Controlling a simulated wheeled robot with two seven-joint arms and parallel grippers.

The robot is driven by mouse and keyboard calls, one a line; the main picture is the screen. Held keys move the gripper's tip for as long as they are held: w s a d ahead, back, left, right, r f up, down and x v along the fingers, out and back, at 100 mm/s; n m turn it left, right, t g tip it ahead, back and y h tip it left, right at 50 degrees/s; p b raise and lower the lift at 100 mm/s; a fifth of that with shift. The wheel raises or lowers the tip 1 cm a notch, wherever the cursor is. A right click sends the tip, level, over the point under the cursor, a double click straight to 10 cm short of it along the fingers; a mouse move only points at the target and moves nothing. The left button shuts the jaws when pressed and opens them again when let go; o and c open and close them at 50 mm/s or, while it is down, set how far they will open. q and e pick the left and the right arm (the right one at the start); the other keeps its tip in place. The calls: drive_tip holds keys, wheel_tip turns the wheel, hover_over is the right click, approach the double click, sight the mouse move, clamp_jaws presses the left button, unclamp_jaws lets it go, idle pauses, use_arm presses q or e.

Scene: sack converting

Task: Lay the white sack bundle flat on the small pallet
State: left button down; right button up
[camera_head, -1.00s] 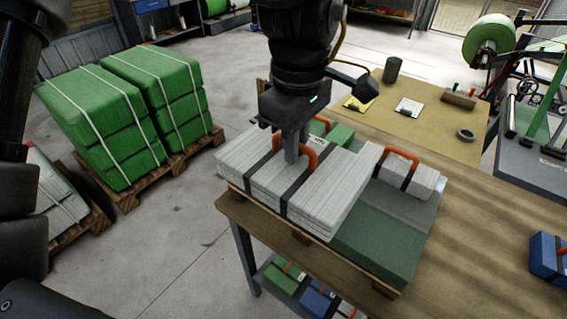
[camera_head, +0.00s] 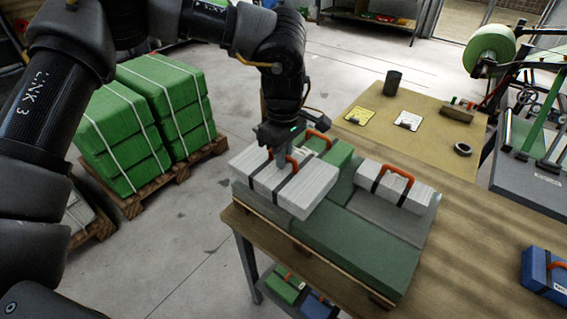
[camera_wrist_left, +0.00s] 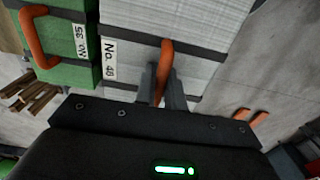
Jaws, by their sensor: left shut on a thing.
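The white sack bundle (camera_head: 265,183), with dark straps and an orange handle, is over the back left part of the small pallet (camera_head: 345,280) on the table. My left gripper (camera_head: 283,165) is shut on its orange handle, also seen in the left wrist view (camera_wrist_left: 163,85). The bundle looks nearly level; I cannot tell whether it touches the surface below. Another white bundle (camera_head: 408,190) and a green bundle (camera_head: 338,153), each with an orange handle, lie on the pallet. A grey-green layer covers the pallet. My right gripper is not in view.
A blue bundle (camera_head: 545,270) lies at the right edge. Clipboards, a dark cup (camera_head: 393,83) and a tape roll (camera_head: 462,149) are behind. Stacked green sacks (camera_head: 120,120) stand on the floor at left.

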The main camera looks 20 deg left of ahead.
use_arm(q)
drive_tip(key=shift+w+a+f, duration=0.2)
drive_tip(key=shift+w+f, duration=0.05)
drive_tip(key=shift+f, duration=0.15)
wheel_tip(320, 180, down, 3)
drive_tip(key=shift+r+p, duration=0.2)
drive_tip(key=shift+p, duration=0.3)
drive_tip(key=shift+w+f, duration=0.1)
drive_tip(key=shift+f, duration=0.35)
drive_tip(key=c, duration=1.5)
unclamp_jaws()
